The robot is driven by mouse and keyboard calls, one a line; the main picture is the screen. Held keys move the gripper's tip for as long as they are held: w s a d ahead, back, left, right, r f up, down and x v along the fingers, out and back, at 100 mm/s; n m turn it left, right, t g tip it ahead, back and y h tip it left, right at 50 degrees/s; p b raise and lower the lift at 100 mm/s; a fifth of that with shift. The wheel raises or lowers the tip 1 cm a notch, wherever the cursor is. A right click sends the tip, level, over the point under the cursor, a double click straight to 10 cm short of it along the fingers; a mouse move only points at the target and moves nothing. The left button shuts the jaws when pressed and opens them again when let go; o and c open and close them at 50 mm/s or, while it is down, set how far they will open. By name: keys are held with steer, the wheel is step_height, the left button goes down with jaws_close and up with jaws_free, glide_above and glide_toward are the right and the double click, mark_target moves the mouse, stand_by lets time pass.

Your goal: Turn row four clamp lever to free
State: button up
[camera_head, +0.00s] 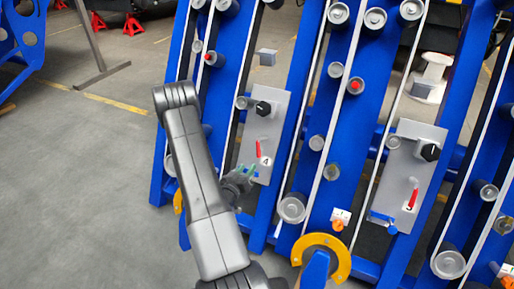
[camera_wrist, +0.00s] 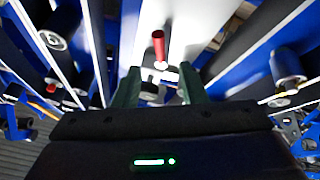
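The row four clamp lever (camera_head: 258,149) is a small red handle low on a grey plate (camera_head: 267,128) marked 4. It points roughly upright in the head view. In the wrist view the red lever (camera_wrist: 159,45) appears ahead, roughly centred between my fingertips, with its pale pivot end below. My gripper (camera_head: 249,171) is just below and left of the lever in the head view. In the wrist view my gripper (camera_wrist: 158,76) has its two green fingers apart, with nothing visibly held. I cannot tell whether a fingertip touches the plate.
A black knob (camera_head: 262,108) sits above the lever on the same plate. A second grey plate (camera_head: 413,165) with another red lever (camera_head: 413,194) stands to the right. Blue uprights, rollers and a yellow ring (camera_head: 340,262) surround the area. Open floor (camera_head: 75,200) lies left.

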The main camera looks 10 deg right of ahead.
mark_target(258, 153)
steer(key=shift+w+f, duration=0.1)
steer(key=x, duration=1.3)
steer(key=shift+w+d+r+b, duration=0.2)
steer(key=shift+r+b, duration=0.05)
steer(key=shift+b, duration=0.1)
jaws_close()
